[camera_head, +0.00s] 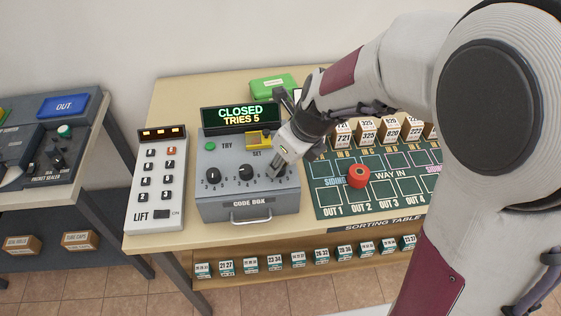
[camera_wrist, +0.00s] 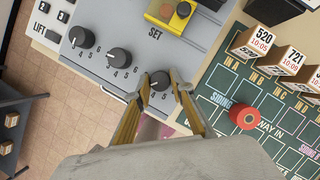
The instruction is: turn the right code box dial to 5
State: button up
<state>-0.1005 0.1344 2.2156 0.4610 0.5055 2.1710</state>
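The grey code box (camera_head: 247,205) stands on the table, with three black dials in a row. Its display (camera_head: 240,116) reads CLOSED, TRIES 5. The right dial (camera_wrist: 160,80) is at the lower right of the row in the wrist view, with a 4 and a 5 printed below it. Its pointer setting cannot be read. My gripper (camera_wrist: 160,84) has one finger on each side of this dial; whether they touch it is unclear. The left dial (camera_head: 213,174) and middle dial (camera_head: 246,172) are clear.
A yellow SET switch (camera_head: 259,139) and a green TRY button (camera_head: 210,146) sit above the dials. A lift keypad (camera_head: 158,180) stands to the left. To the right lie the sorting board (camera_head: 335,205), a red round piece (camera_head: 358,176) and several numbered boxes (camera_head: 366,131).

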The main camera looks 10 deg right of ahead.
jog(key=shift+n+g, duration=0.3)
jog(key=shift+n, duration=0.4)
jog(key=shift+w+d+n+g+y, duration=0.1)
jog(key=shift+n+g+y, duration=0.4)
jog(key=shift+n, duration=1.2)
jog(key=shift+n+g, duration=0.9)
jog(key=shift+n, duration=1.4)
jog(key=o, duration=1.1)
jog(key=shift+y, duration=0.3)
